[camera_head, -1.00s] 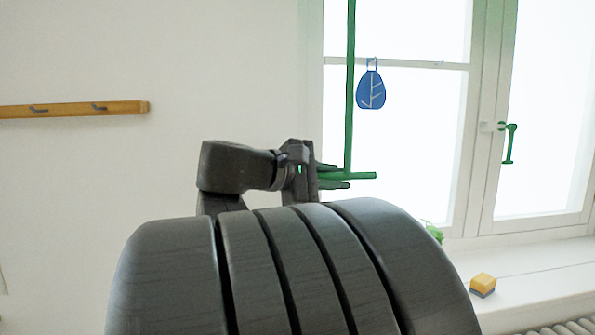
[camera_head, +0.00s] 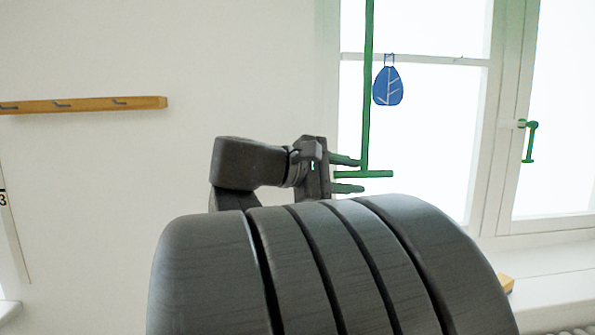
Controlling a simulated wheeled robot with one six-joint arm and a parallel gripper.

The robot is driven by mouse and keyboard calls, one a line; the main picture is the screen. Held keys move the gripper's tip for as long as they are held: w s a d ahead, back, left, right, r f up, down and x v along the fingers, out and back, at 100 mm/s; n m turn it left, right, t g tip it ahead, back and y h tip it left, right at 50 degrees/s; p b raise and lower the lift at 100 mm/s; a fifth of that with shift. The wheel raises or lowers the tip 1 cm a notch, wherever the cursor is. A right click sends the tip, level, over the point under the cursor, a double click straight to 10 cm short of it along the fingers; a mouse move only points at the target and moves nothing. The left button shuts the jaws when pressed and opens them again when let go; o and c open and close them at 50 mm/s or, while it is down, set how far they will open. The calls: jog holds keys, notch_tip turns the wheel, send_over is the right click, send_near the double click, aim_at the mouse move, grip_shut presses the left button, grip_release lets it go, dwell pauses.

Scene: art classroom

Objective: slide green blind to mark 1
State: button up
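The green vertical rod (camera_head: 368,85) hangs in front of the window and ends in a short green crossbar (camera_head: 378,174). I take this as the handle of the green blind; no blind cloth shows clearly. My gripper (camera_head: 347,174) points right at the crossbar. One finger is above the crossbar's left end and one below it, with a visible gap to each. The gripper is open and holds nothing. A strip with the number 3 (camera_head: 3,199) shows at the far left edge. Mark 1 is not in view.
A window handle (camera_head: 530,141) is to the right. A wooden hook rail (camera_head: 85,105) is on the left wall. A yellow block (camera_head: 507,284) is partly hidden on the sill (camera_head: 555,270) behind my arm.

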jog(key=v, duration=1.3)
jog(key=shift+x, duration=6.9)
